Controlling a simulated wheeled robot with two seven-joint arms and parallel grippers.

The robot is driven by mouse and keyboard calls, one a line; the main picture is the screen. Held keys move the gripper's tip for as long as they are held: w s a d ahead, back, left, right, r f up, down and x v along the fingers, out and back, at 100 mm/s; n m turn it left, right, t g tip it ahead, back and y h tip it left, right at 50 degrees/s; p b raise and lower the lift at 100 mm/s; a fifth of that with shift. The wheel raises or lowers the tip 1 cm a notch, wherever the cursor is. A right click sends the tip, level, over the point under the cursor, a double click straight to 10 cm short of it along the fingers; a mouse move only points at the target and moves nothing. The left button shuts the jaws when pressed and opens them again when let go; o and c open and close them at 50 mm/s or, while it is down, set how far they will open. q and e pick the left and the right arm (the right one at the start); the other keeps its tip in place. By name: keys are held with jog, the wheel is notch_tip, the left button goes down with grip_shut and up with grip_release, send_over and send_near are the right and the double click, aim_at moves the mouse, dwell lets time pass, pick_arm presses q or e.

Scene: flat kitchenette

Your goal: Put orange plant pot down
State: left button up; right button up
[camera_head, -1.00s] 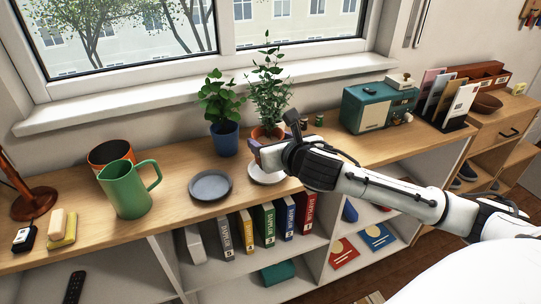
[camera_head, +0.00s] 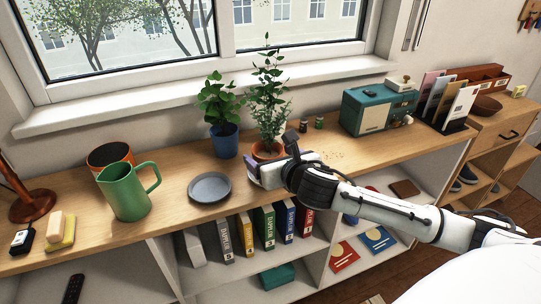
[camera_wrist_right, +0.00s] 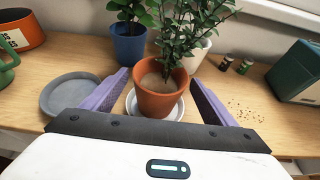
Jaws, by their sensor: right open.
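The orange plant pot (camera_head: 264,153) with a leafy plant stands on the shelf top, right of the blue pot. In the right wrist view the orange pot (camera_wrist_right: 157,100) stands upright on a white saucer (camera_wrist_right: 172,113). My right gripper (camera_head: 256,172) is at the pot's front and hides its lower part and the saucer in the head view. In the wrist view my right gripper (camera_wrist_right: 158,80) is open, one purple finger on each side of the pot with visible gaps. My left gripper is not in view.
A blue plant pot (camera_head: 224,140) and a grey plate (camera_head: 210,187) are to the left. A white pot (camera_wrist_right: 203,52) stands behind. Small jars (camera_head: 319,122) and a teal radio (camera_head: 379,107) are to the right. A green pitcher (camera_head: 128,190) stands further left.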

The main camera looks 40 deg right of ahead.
jog(key=shift+r, duration=0.2)
jog(key=v, duration=1.1)
jog(key=s+a+f+m+g+y, duration=0.2)
jog(key=s+a+f+m, duration=0.15)
jog(key=f+m, duration=0.55)
jog(key=s+a+f+m+g+y, duration=0.1)
jog(key=s+a+f+m+y, duration=0.15)
jog(key=a+f+m, duration=0.6)
jog(key=s+a+f+m+g, duration=0.1)
jog(key=s+a+f+m, duration=0.3)
jog(key=s+f+m, duration=0.7)
notch_tip(320, 180, down, 4)
jog(key=m+y, duration=0.1)
jog(key=m, duration=0.2)
jog(key=shift+s, duration=0.25)
